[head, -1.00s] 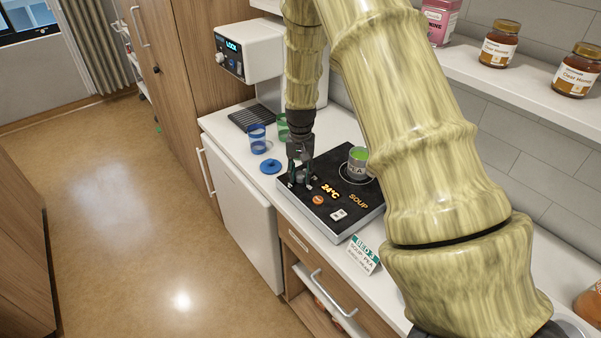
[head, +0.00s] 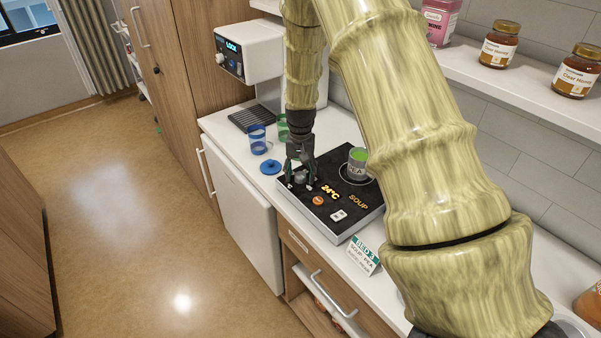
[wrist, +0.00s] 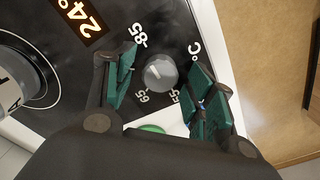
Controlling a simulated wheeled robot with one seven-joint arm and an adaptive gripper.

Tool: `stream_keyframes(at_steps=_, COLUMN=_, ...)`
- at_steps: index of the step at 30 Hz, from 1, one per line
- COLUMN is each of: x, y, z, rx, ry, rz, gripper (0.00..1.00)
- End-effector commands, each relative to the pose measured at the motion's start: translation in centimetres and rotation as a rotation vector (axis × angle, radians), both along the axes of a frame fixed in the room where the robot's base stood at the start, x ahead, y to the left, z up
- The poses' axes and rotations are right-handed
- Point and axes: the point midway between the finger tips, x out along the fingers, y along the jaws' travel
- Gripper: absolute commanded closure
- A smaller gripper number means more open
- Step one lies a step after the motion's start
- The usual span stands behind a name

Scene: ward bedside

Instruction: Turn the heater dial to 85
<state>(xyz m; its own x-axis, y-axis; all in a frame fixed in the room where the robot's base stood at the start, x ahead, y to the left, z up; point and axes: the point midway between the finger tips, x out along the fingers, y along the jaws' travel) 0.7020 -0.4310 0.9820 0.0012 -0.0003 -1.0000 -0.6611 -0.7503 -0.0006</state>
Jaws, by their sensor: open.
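The heater (head: 343,218) is a black slab on the counter with a lit orange 24°C readout (head: 330,191), also partly seen in the wrist view (wrist: 84,17). Its round grey dial (wrist: 160,74) has the marks 85, 65 and 55 around it; which mark it points to is not clear. My gripper (head: 300,179) is over the dial at the heater's left corner. In the wrist view its green-padded fingers are open, one on each side of the dial, with visible gaps between pads and dial. A can marked PEA (head: 357,165) with green contents stands on the heater's round plate.
A blue lid (head: 270,167), a blue cup (head: 258,140) and a green cup (head: 283,128) are left of and behind the heater. A BED 3 soup card (head: 364,256) stands at its front right. A white dispenser (head: 250,50) is behind. Honey jars (head: 500,45) sit on the shelf.

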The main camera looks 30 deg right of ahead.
Motion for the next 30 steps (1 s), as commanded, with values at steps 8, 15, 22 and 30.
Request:
stream_keyframes(at_steps=8, x=0.1, y=0.0, z=2.6, rx=-0.001, ry=-0.002, rz=0.001, gripper=0.45)
stream_keyframes(at_steps=15, x=0.1, y=0.0, z=7.0, rx=-0.001, ry=-0.003, rz=0.000, gripper=0.45)
stream_keyframes(at_steps=22, x=0.1, y=0.0, z=10.4, rx=-0.001, ry=-0.002, rz=0.001, gripper=0.45)
stream_keyframes(at_steps=30, x=0.0, y=-0.1, z=11.9, rx=-0.001, ry=-0.001, rz=0.000, gripper=0.45)
